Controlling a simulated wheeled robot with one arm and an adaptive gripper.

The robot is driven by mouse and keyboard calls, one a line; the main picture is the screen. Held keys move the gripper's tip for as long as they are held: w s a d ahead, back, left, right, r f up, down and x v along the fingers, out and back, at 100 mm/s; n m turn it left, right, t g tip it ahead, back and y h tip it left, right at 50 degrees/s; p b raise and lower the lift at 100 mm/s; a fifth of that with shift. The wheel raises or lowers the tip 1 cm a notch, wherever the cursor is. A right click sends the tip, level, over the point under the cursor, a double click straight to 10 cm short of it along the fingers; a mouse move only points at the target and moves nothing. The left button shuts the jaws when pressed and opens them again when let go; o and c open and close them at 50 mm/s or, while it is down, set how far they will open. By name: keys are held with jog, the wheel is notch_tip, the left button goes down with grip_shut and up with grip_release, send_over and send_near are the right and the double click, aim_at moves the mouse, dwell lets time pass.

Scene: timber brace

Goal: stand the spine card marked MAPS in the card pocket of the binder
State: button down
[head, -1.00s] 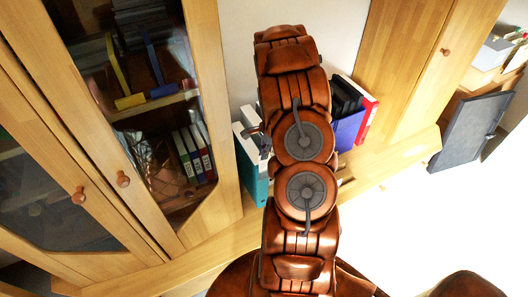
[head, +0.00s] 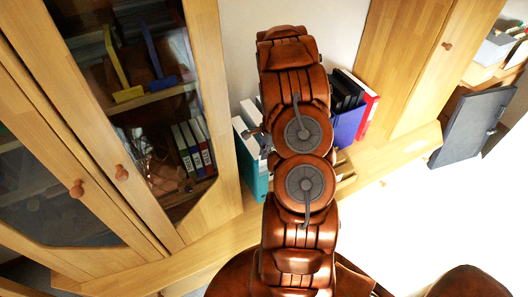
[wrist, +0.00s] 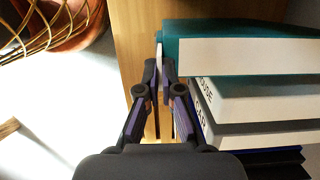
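My gripper (wrist: 160,72) is almost closed in the wrist view, with a thin pale strip, apparently the spine card (wrist: 159,50), edge-on between its fingertips. No marking on it can be read. The teal binder (wrist: 240,28) is right beside the fingertips, to their right, with a wide white panel (wrist: 250,57) on its near face. Whether the card touches the binder or is in a pocket cannot be told. In the head view the teal binder (head: 256,178) stands on the low cabinet, and my gripper (head: 257,131) is small and partly hidden by my arm.
Blue (head: 347,126) and red (head: 370,100) binders stand to the right of my arm. A glass-door cabinet (head: 215,110) is close on the left.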

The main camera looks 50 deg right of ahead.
jog(key=shift+f, duration=0.7)
jog(key=c, duration=0.8)
grip_release()
jog(key=shift+o, duration=0.2)
jog(key=shift+r, duration=0.1)
jog(key=shift+w+a+p+v, duration=0.1)
jog(key=shift+a+p+v, duration=0.2)
jog(key=shift+v, duration=0.95)
jog(key=shift+w+a+p+v, duration=0.1)
jog(key=shift+a+p+v, duration=0.15)
jog(key=shift+v, duration=1.05)
jog(key=shift+w+a+p+v, duration=0.1)
jog(key=shift+a+p+v, duration=0.15)
jog(key=shift+v, duration=1)
jog(key=shift+d+r, duration=0.1)
jog(key=shift+r, duration=0.1)
